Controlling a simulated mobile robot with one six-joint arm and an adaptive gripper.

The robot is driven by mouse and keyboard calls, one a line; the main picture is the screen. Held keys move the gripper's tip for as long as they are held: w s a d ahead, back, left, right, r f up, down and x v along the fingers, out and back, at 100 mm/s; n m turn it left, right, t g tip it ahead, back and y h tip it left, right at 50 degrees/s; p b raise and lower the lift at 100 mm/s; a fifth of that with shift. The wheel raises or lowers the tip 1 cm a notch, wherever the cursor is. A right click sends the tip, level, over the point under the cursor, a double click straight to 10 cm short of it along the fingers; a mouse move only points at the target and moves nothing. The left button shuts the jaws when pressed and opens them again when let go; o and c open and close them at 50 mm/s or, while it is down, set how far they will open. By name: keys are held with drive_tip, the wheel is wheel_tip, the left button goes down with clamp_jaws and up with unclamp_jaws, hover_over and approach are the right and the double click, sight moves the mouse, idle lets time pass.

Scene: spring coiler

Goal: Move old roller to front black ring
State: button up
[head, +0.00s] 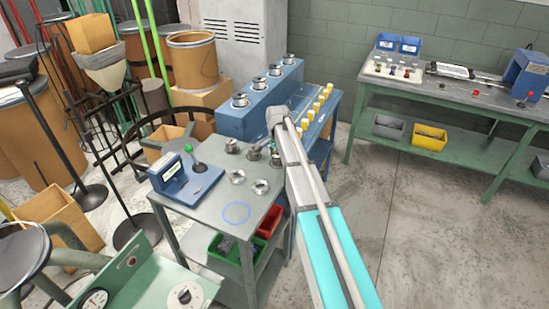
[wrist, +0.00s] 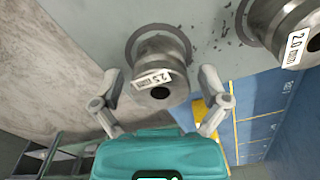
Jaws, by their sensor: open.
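In the wrist view, a grey metal roller (wrist: 160,62) labelled 2.5 mm stands on a dark ring (wrist: 131,48) on the grey table. My gripper (wrist: 160,80) is open, with one finger on each side of this roller, not closed on it. A second roller (wrist: 285,25) labelled 2.0 mm stands on another dark ring at the upper right. In the head view, my gripper is largely hidden by my arm above the grey table (head: 210,215). I cannot tell by looks which roller is the old one, nor make out an empty black ring.
Two silver collars (head: 237,177) and a blue circle (head: 236,213) are on the table's front part. A blue machine (head: 182,180) with a green knob stands left. A blue block (head: 262,100) bearing several silver rollers and a row of yellow-topped pieces (head: 318,107) lie behind.

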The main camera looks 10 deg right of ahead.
wheel_tip(320, 180, up, 12)
drive_tip(key=p, duration=1.2)
idle(0.7)
drive_tip(key=shift+s, duration=0.1)
drive_tip(key=s+a+n, duration=0.1)
drive_tip(key=s+n, duration=1)
drive_tip(key=s, duration=1.8)
drive_tip(key=shift+n, duration=0.4)
